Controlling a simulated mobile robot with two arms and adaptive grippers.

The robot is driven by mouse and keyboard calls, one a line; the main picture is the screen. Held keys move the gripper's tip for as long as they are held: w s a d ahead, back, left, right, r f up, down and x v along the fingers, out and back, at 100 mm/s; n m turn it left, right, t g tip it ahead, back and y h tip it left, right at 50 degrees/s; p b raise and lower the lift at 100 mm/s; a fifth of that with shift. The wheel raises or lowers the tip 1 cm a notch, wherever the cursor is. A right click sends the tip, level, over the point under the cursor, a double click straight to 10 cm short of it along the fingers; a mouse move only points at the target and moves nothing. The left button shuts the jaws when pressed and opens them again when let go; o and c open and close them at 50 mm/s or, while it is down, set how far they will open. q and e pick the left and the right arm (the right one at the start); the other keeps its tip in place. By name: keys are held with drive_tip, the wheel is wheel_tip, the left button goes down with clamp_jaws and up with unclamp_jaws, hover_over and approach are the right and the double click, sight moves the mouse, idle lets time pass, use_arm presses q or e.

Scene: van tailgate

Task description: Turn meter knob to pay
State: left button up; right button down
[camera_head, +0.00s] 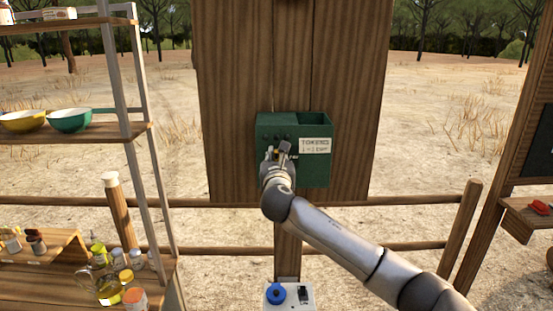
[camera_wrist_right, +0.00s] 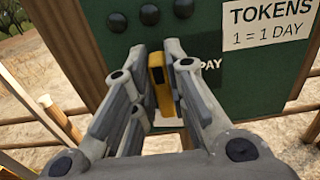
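The meter is a green box (camera_head: 265,127) on a wooden post board, with a white "TOKENS 1 = 1 DAY" label (camera_head: 315,146). In the right wrist view its green front (camera_wrist_right: 215,75) fills the top, with "PAY" lettering partly hidden by a finger. A yellow knob (camera_wrist_right: 158,88) stands upright on it. My right gripper (camera_head: 283,149) is at the lower left of the box. In the wrist view its fingers (camera_wrist_right: 157,62) are closed in on both sides of the knob and appear to touch it. My left gripper is out of view.
Three dark round buttons (camera_wrist_right: 149,15) sit above the knob. A white box with a blue knob (camera_head: 276,294) is below. A shelf with bowls (camera_head: 70,121) and bottles (camera_head: 108,290) stands left. A wooden stand (camera_head: 515,206) is at right.

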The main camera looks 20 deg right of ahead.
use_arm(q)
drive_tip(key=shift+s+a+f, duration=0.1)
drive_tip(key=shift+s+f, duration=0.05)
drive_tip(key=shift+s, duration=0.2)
use_arm(e)
drive_tip(key=shift+m, duration=0.3)
drive_tip(key=m, duration=0.1)
drive_tip(key=m+b, duration=0.1)
drive_tip(key=m, duration=0.1)
drive_tip(key=shift+d+f+m, duration=0.15)
drive_tip(key=shift+d+m, duration=0.1)
drive_tip(key=shift+m, duration=0.05)
use_arm(q)
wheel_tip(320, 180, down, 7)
drive_tip(key=b, duration=0.6)
use_arm(e)
drive_tip(key=shift+s+d+f+m, duration=0.15)
drive_tip(key=shift+f+m, duration=0.1)
drive_tip(key=shift+m, duration=2)
drive_tip(key=shift+d+f+m, duration=0.2)
drive_tip(key=shift+m, duration=2.1)
drive_tip(key=shift+s+d+f+m, duration=0.15)
drive_tip(key=shift+f+m, duration=0.1)
drive_tip(key=shift+m, duration=2)
drive_tip(key=shift+w, duration=0.1)
drive_tip(key=c, duration=1.4)
unclamp_jaws()
drive_tip(key=shift+c, duration=0.2)
